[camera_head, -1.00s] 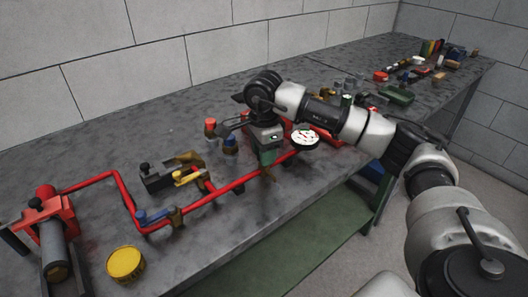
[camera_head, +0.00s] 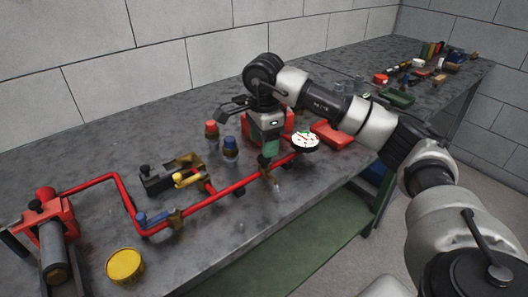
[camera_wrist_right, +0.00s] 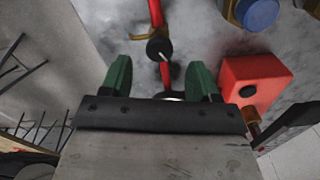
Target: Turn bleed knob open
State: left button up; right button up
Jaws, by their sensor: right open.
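A small black round knob (camera_wrist_right: 158,47) with a white mark sits on the red pipe (camera_wrist_right: 155,12) in the right wrist view, by a brass fitting. I take it for the bleed knob. My right gripper (camera_wrist_right: 160,82) has green fingers, open and apart. The knob shows beyond the fingertips, roughly centred between them, with no contact visible. In the head view my right gripper (camera_head: 267,160) points down over the red pipe (camera_head: 225,191), beside the white-faced gauge (camera_head: 305,140). The knob is too small to make out there. My left gripper is out of view.
A red box (camera_wrist_right: 252,80) stands close to the right finger. Red-capped (camera_head: 211,130) and blue-capped (camera_head: 230,145) bottles stand left of the gripper. A yellow-handled valve (camera_head: 188,180), blue-handled valve (camera_head: 155,216) and yellow tin (camera_head: 125,265) are further left. The bench front is clear.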

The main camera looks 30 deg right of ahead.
notch_tip(320, 180, up, 7)
jog(key=shift+f, duration=0.15)
dwell(0.6)
